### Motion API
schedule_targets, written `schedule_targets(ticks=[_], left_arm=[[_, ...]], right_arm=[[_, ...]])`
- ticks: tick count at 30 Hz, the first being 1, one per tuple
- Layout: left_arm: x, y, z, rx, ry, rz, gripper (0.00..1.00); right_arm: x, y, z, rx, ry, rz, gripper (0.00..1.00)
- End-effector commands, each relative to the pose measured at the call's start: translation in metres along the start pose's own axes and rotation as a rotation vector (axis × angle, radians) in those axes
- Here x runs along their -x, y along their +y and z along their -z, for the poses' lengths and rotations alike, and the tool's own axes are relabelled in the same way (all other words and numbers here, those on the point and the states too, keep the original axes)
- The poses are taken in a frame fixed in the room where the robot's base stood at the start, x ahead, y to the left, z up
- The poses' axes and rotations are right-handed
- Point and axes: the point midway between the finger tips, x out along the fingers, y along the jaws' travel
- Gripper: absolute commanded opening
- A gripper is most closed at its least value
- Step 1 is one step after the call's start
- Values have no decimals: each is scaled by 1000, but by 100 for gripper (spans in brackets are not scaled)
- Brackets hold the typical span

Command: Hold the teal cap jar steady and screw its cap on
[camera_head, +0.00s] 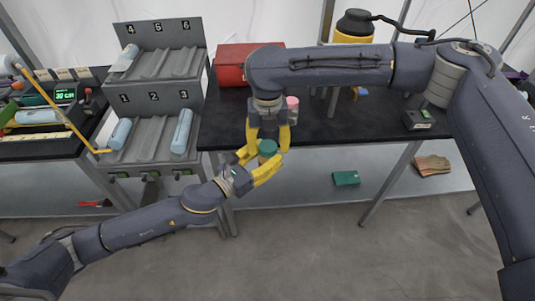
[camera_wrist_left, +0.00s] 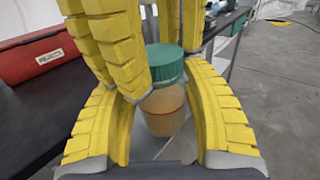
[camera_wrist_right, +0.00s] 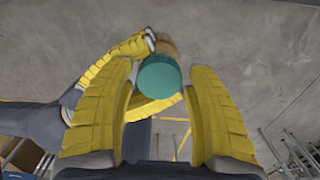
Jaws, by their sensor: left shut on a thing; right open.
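The jar is an amber, see-through body (camera_wrist_left: 163,115) with a teal cap (camera_wrist_left: 165,62) sitting on its top in the left wrist view. My left gripper (camera_head: 260,160) is shut on the jar body and holds it in the air in front of the table edge. My right gripper (camera_head: 268,140) points down from above, open, with its yellow fingers on either side of the cap. In the right wrist view the teal cap (camera_wrist_right: 158,78) lies between the spread fingertips, with gaps visible. How tightly the cap is seated cannot be told.
The black table (camera_head: 330,125) is behind the grippers. A red box (camera_head: 230,65), a pink-capped jar (camera_head: 292,106) and a yellow container (camera_head: 353,32) stand on it. A grey numbered rack (camera_head: 150,130) is at left. Open floor (camera_head: 330,255) lies in front.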

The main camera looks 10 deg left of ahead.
Motion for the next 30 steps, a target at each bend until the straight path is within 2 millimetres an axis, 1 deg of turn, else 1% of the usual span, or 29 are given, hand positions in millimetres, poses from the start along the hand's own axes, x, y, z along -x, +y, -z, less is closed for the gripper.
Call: schedule_targets(ticks=[5, 12, 15, 23, 24, 27, 29, 30], left_arm=[[0, 0, -1, 0, -2, 1, 0], [0, 0, -1, 0, -1, 0, 0], [0, 0, -1, 0, -1, 0, 0], [0, 0, -1, 0, -1, 0, 0], [0, 0, -1, 0, -1, 0, 0], [0, 0, -1, 0, -1, 0, 0], [0, 0, -1, 0, -1, 0, 0], [0, 0, 0, 0, -1, 0, 0]], right_arm=[[9, 0, 0, 1, -2, 0, 57], [35, 0, 0, 0, -2, -1, 57], [43, 0, 0, 0, -2, -1, 57], [45, 0, 0, 1, 0, 0, 57], [45, 0, 0, 1, 0, 0, 62], [42, 1, 2, 1, 7, -3, 62], [39, 5, 4, 2, 16, -17, 62], [42, 10, 5, 6, 21, -36, 62]])
